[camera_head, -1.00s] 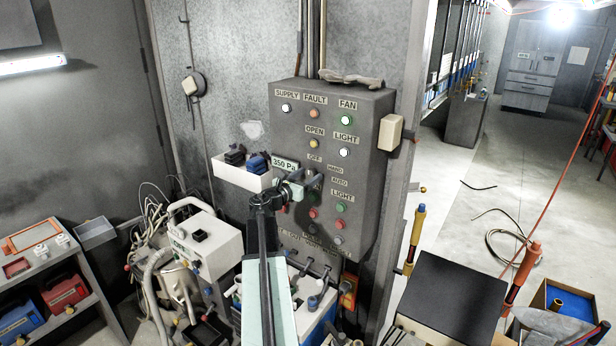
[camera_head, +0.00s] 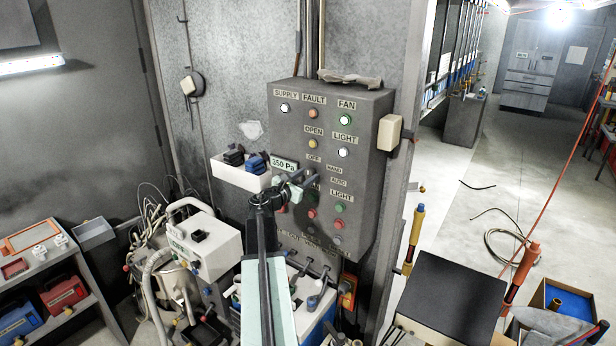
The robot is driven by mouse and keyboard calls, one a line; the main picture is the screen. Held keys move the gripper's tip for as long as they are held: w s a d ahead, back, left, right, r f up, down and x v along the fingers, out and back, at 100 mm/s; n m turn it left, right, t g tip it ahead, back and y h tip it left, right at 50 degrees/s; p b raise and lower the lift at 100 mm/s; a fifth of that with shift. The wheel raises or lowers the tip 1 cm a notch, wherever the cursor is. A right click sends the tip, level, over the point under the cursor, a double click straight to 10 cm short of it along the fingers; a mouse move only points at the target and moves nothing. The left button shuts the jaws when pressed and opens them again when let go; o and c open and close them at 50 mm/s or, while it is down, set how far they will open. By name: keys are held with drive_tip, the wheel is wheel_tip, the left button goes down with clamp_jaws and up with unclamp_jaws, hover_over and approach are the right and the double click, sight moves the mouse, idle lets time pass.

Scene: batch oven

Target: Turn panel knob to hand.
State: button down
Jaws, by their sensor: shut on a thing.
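The grey control panel (camera_head: 362,215) is mounted on the wall in the middle of the view. Its knob has OFF, HAND and AUTO labels up and to the right of it, and is mostly hidden behind my gripper. My gripper (camera_head: 306,181) is at the panel's left half, just right of the 350 Pa display (camera_head: 285,164). It is shut on the panel knob. The jaws look tilted, but I cannot tell which label the knob points to.
Indicator lights and buttons surround the knob closely, with red buttons (camera_head: 311,213) just below. A white bin (camera_head: 240,176) with dark and blue items juts out left of the panel. A beige box (camera_head: 390,132) sits on its right side. Equipment crowds the floor below.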

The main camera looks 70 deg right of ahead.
drive_tip(key=m, duration=0.4)
drive_tip(key=shift+s, duration=0.1)
drive_tip(key=shift+f+m, duration=0.1)
drive_tip(key=shift+m, duration=1.7)
drive_tip(key=shift+a, duration=0.1)
drive_tip(key=c, duration=1)
unclamp_jaws()
drive_tip(key=shift+o, duration=0.5)
drive_tip(key=shift+a, duration=0.1)
